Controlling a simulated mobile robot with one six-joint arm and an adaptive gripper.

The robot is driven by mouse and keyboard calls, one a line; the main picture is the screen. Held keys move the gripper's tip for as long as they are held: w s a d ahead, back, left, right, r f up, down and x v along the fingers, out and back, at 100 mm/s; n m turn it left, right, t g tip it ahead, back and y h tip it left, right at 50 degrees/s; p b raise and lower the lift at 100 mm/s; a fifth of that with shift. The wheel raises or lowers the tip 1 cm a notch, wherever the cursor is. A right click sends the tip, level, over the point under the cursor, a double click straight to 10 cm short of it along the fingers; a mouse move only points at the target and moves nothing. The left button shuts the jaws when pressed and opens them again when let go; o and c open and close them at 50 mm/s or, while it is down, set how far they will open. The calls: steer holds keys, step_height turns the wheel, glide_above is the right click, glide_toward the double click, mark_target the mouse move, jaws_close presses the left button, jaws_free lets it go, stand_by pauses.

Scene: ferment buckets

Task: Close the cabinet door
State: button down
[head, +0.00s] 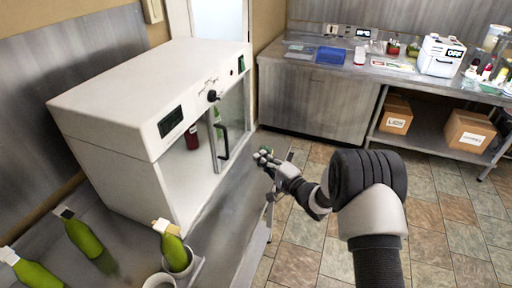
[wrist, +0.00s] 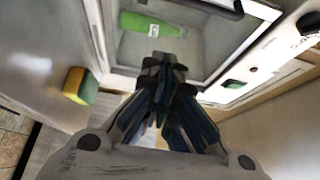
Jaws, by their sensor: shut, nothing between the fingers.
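The white cabinet (head: 130,85) stands on the steel counter at the left in the head view. Its glass-fronted door (head: 232,115), with a black handle (head: 222,143), covers the right part of the front. The left part looks open, with a dark red bottle (head: 191,137) inside. My gripper (head: 266,157) is shut and empty, in front and to the right of the door, apart from the handle. In the wrist view the closed fingers (wrist: 160,90) point toward the door frame, the handle (wrist: 225,8) is at the top edge, and a green bottle (wrist: 150,25) shows behind the glass.
Green bottles (head: 84,238) and a green bottle in a white cup (head: 175,248) stand at the counter's front left. A yellow and green sponge (wrist: 80,85) shows in the wrist view. A steel bench (head: 312,95) with boxes below stands at the back. The tiled floor (head: 440,205) at right is clear.

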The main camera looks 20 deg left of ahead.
steer(key=b+x, duration=0.3)
steer(key=x, duration=0.7)
steer(key=shift+s+a, duration=0.2)
steer(key=shift+s, duration=0.5)
steer(key=shift+s+a, duration=0.2)
steer(key=shift+s, duration=0.5)
steer(key=shift+s+a, duration=0.2)
steer(key=shift+s, duration=0.45)
steer(key=shift+s+f, duration=0.1)
steer(key=shift+s, duration=0.05)
